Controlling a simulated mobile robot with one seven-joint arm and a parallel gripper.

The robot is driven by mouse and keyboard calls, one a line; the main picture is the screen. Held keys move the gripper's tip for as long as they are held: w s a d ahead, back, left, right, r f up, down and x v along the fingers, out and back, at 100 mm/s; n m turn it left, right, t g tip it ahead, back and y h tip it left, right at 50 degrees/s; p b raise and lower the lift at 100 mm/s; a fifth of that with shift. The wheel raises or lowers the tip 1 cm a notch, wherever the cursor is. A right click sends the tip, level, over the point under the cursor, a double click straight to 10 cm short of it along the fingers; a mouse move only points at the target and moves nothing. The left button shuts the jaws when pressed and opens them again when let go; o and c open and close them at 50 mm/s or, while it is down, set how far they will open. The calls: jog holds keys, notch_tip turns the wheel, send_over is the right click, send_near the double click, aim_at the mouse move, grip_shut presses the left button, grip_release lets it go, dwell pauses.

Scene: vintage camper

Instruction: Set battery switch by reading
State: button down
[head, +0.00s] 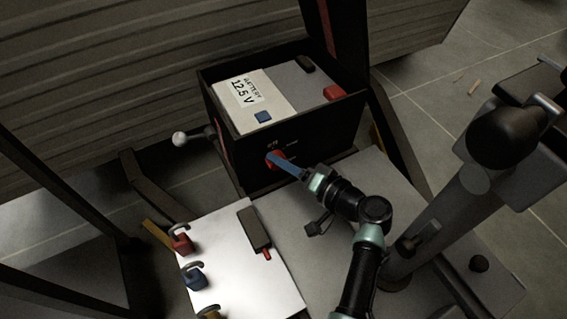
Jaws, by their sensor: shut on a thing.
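A dark battery box (240,163) stands at the middle back of the head view. A white label (246,91) on its top reads "BATTERY 12.5 V". A red switch (270,161) sits on its front face, with small white markings above it that are too small to read surely. My gripper (281,161) reaches the front face from the lower right and is shut on the red switch. Its fingers hide part of the switch, so the switch's exact setting cannot be told.
A red block (334,92) and a blue block (263,117) are on the box top. A white panel (235,255) with red, blue and yellow hooked pieces and a dark red-tipped item (253,229) lies in front. A white-knobbed lever (180,138) sticks out at left.

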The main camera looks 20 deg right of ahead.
dwell(0.4)
jog(key=shift+c, duration=1.4)
grip_release()
